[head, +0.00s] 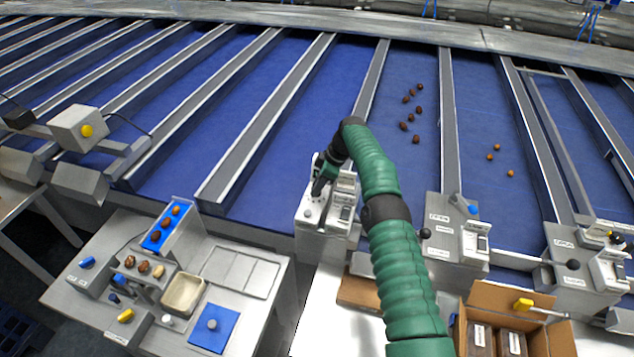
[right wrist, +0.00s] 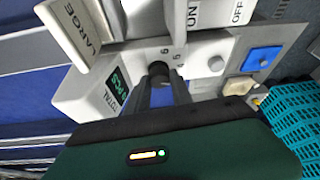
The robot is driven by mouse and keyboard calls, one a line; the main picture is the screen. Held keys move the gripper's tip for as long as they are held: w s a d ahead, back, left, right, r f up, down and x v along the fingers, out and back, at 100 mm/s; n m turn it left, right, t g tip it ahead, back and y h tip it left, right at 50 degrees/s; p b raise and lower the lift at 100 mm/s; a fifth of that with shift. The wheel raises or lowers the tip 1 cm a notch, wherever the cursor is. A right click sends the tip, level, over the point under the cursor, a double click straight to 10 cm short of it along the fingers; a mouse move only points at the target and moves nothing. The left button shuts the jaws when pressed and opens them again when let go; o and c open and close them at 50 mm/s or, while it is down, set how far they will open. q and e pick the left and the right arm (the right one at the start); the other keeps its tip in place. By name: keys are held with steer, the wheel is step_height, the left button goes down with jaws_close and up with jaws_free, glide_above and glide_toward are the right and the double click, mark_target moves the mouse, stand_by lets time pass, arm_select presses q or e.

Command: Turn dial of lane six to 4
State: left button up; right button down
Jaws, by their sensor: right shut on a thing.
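The dial (right wrist: 158,68) is a small dark knob on a light grey panel in the right wrist view. In the head view my right gripper (head: 318,188) reaches down onto the grey lane control box (head: 310,215) at the belt's near edge. There the gripper hides the dial. I cannot read the lane number or the dial's setting. My left gripper is not in view.
A sorting bench (head: 245,310) stands left; an open cardboard box (head: 560,335) stands right. Dates lie on the blue belts.

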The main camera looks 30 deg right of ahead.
steer(key=shift+d+n, duration=0.15)
steer(key=shift+n, duration=0.15)
steer(key=c, duration=1.3)
jaws_free()
steer(key=shift+o, duration=0.9)
steer(key=shift+d, duration=0.15)
steer(key=v, duration=0.3)
steer(key=shift+w+b, duration=0.15)
steer(key=shift+b, duration=0.25)
steer(key=p+v, duration=0.9)
steer(key=v, duration=0.4)
steer(key=shift+d+r, duration=0.25)
steer(key=shift+d, duration=0.15)
